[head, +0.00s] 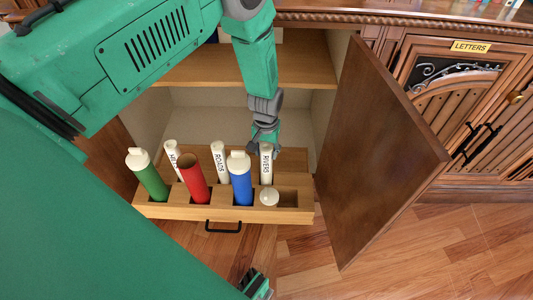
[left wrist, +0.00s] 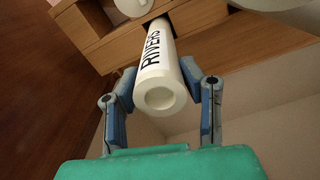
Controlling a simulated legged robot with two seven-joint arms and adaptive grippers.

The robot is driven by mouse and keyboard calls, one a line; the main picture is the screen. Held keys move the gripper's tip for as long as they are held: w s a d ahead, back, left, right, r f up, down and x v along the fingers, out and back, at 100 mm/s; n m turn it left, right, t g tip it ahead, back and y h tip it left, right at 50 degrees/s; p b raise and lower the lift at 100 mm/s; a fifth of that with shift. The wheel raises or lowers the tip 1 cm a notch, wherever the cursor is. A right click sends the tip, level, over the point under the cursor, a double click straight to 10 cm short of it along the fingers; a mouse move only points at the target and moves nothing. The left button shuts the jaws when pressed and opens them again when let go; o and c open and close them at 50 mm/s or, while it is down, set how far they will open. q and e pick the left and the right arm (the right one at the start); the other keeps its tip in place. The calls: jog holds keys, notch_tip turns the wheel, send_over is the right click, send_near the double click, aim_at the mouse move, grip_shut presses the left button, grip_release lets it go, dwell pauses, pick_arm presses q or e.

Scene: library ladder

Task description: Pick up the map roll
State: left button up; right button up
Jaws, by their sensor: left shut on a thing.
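The white map roll labelled RIVERS (head: 266,168) stands upright at the right of the back row in the wooden pull-out rack (head: 170,211). My left gripper (head: 264,146) is at its top end, reaching down from above. In the left wrist view my left gripper (left wrist: 164,88) has one finger on each side of the roll (left wrist: 163,70), shut on it near its open, hollow end. The roll's lower end is hidden in the rack. Other white rolls, one labelled ROADS (head: 219,160), stand in the back row.
The rack's front row holds a green tube (head: 150,181), a red tube (head: 193,180), a blue tube (head: 241,186) and a round white top (head: 269,197). An open cabinet door (head: 375,145) stands close on the right. A shelf (head: 300,62) lies above the rack.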

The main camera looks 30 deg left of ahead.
pick_arm(q)
notch_tip(320, 180, up, 19)
jog(key=p, duration=0.6)
jog(key=s+d+p, duration=0.3)
jog(key=s+d, duration=0.6)
jog(key=s, duration=0.6)
notch_tip(320, 180, up, 12)
jog(key=w+m+p, duration=0.3)
jog(key=m, duration=0.1)
jog(key=n+b, duration=0.4)
jog(key=b, duration=0.1)
send_over(266, 146)
notch_tip(266, 146, down, 13)
notch_tip(266, 146, down, 14)
jog(key=b, duration=0.5)
jog(key=shift+d+r, duration=0.1)
jog(key=shift+r, duration=0.1)
jog(key=shift+f+b, duration=0.8)
jog(key=shift+f, duration=1.3)
jog(key=shift+s+f, duration=0.1)
jog(key=shift+f, duration=0.05)
